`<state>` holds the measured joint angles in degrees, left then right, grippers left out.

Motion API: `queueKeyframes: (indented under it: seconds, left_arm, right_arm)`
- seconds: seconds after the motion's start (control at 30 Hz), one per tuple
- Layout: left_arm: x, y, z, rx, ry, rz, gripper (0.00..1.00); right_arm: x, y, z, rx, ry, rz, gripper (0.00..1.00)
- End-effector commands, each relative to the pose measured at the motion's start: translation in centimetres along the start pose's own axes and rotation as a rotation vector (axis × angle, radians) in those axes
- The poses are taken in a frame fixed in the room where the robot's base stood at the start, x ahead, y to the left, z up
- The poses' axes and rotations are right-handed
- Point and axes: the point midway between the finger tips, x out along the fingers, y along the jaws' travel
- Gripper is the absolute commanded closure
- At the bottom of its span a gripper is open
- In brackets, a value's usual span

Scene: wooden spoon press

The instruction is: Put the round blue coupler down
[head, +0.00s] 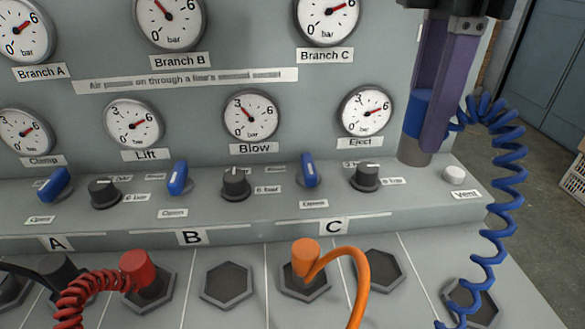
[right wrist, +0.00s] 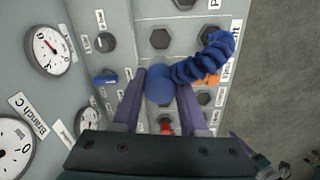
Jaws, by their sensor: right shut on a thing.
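The round blue coupler (head: 416,113) is at the right end of the console in the head view. My right gripper (head: 431,130) is shut on it, with purple fingers reaching down from above. A short grey cylinder (head: 412,152) shows directly below the coupler, near the ledge; I cannot tell whether it is part of the coupler or a post. A coiled blue hose (head: 508,180) runs from the coupler down to the right. In the right wrist view the coupler (right wrist: 159,84) sits between both fingers. My left gripper is not in view.
A white vent button (head: 454,174) is right of the coupler. Red (head: 138,268) and orange (head: 305,258) couplers sit on hexagonal sockets below. Hexagonal sockets (head: 227,285) and (head: 379,269) show no coupler. Blue valve levers, black knobs (head: 366,177) and gauges line the panel.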

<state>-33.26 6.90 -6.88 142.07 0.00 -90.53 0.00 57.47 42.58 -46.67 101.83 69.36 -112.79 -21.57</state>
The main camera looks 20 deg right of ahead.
Motion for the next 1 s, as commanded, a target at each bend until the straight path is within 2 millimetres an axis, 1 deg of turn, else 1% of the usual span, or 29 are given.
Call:
queueKeyframes:
  seconds: [0.03, 0.07, 0.2, 0.27, 0.3, 0.4, 0.5, 0.73, 0.9, 1.0]
  left_arm:
    - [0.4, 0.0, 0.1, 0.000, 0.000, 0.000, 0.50]
    - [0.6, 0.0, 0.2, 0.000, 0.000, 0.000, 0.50]
    - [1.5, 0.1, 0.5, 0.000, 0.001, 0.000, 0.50]
    - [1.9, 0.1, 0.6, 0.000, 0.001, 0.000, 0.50]
    - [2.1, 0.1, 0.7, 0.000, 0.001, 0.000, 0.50]
    - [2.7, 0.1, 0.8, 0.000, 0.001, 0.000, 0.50]
    - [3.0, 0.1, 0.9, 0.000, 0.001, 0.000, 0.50]
    - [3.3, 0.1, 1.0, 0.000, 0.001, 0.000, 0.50]
    - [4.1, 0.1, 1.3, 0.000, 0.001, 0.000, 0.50]
    - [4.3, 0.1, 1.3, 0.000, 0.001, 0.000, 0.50]
  right_arm:
    - [1.4, -0.1, 0.1, 0.002, -0.004, -0.005, 1.00]
    - [2.2, -0.1, 0.2, 0.001, -0.004, -0.004, 1.00]
    - [6.4, -0.1, 0.2, 0.001, -0.005, -0.006, 1.00]
    - [8.2, -0.2, 0.1, 0.000, -0.005, -0.005, 1.00]
    - [9.4, -0.2, 0.1, 0.001, -0.005, -0.005, 1.00]
    - [12.0, -0.1, 0.1, -0.001, -0.003, -0.004, 1.00]
    - [13.7, -0.1, 0.1, -0.001, -0.004, -0.002, 1.00]
    - [15.4, -0.1, 0.1, -0.002, -0.002, -0.001, 1.00]
    - [18.2, -0.2, 0.1, -0.001, -0.003, -0.003, 1.00]
    - [19.1, -0.1, 0.1, -0.002, -0.003, 0.000, 1.00]
